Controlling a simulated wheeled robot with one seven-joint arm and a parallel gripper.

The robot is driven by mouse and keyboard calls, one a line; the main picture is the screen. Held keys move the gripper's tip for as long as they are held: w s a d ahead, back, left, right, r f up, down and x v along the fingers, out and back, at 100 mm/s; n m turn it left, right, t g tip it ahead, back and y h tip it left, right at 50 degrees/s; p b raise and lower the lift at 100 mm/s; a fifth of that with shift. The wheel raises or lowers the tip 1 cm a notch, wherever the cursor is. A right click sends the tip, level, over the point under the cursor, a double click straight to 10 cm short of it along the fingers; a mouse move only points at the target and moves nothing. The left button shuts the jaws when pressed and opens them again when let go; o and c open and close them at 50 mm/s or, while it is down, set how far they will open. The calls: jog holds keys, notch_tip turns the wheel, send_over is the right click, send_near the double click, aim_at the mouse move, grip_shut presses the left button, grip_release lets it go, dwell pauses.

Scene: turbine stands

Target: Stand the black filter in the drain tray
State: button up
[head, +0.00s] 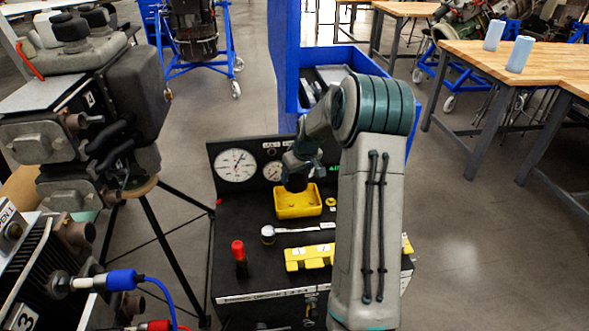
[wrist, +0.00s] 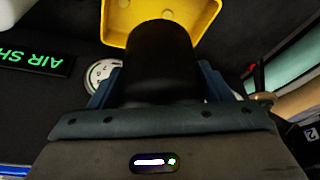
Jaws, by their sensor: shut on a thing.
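The black filter (wrist: 160,55) is a dark cylinder held between the blue-grey fingers of my gripper (wrist: 160,85) in the wrist view. In the head view my gripper (head: 301,163) points down, and the dark filter (head: 295,184) shows below it, roughly upright. The drain tray (head: 297,211) is a yellow open box on the black bench top. The filter overlaps the tray's far part in the head view; whether it touches the tray floor cannot be told. In the wrist view the yellow tray (wrist: 212,12) shows behind the filter, which hides much of it.
A panel with round gauges (head: 236,165) stands behind the tray at left. A wrench-like tool (head: 300,229), a yellow block (head: 308,257) and a red-capped bottle (head: 239,257) are in front. Machinery (head: 80,120) stands left. My arm hides the bench's right part.

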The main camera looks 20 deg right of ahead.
jog(key=shift+d+f+b, duration=0.15)
jog(key=shift+f+b, duration=2.1)
jog(key=shift+f, duration=1.6)
jog(key=shift+f, duration=0.25)
jog(key=o, duration=1.5)
jog(key=shift+r, duration=0.1)
jog(key=shift+p+v, duration=1.3)
jog(key=shift+v, duration=2.1)
jog(key=shift+s, duration=0.1)
